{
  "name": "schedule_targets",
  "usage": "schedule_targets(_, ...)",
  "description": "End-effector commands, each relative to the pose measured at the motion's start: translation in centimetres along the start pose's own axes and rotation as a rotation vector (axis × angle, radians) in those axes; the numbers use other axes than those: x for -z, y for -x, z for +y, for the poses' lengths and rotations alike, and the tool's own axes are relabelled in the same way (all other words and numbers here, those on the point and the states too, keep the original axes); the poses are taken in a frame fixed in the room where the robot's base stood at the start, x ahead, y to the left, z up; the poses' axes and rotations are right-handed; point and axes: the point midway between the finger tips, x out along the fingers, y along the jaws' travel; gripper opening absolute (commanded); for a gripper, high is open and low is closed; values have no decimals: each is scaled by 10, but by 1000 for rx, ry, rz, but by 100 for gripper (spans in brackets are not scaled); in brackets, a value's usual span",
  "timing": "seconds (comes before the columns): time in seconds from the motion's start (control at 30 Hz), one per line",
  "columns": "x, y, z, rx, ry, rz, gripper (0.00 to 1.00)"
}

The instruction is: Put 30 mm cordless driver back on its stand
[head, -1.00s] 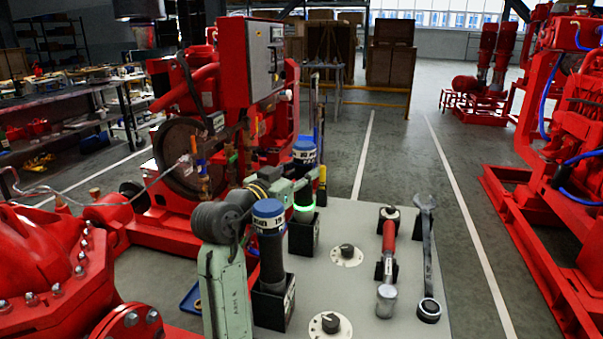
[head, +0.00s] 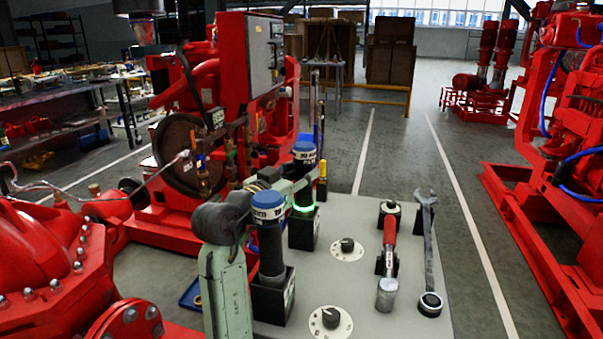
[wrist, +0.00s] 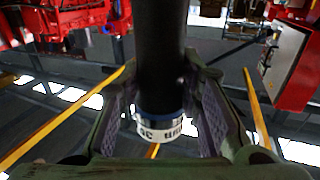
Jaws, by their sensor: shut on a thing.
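A driver (head: 304,175) with a blue cap and a white label, too small to read surely, stands upright at the far left of the grey bench top. A green ring glows low on it, right at the top of a black box-shaped stand (head: 303,233). I cannot tell how deep it sits. My gripper is mostly hidden behind nearer parts in the head view. In the wrist view my gripper (wrist: 165,105) is shut around the driver's dark body (wrist: 160,55), its pads on both sides. The driver's blue-and-white label band (wrist: 160,125) shows between the pads.
A second blue-capped driver (head: 268,240) stands in a nearer black holder (head: 273,302), close beside my arm. Two dials (head: 347,246), a red-handled tool (head: 389,235) and a wrench (head: 429,250) occupy the bench top (head: 375,320). Red pump machinery (head: 45,265) is at left.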

Motion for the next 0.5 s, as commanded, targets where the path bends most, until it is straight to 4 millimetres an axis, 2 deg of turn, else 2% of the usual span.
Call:
schedule_targets(0.1,-1,0,0,0,-2,5,0)
schedule_targets(0.13,-1,0,0,0,-2,5,32)
schedule_targets(0.5,-1,0,0,1,-2,3,55)
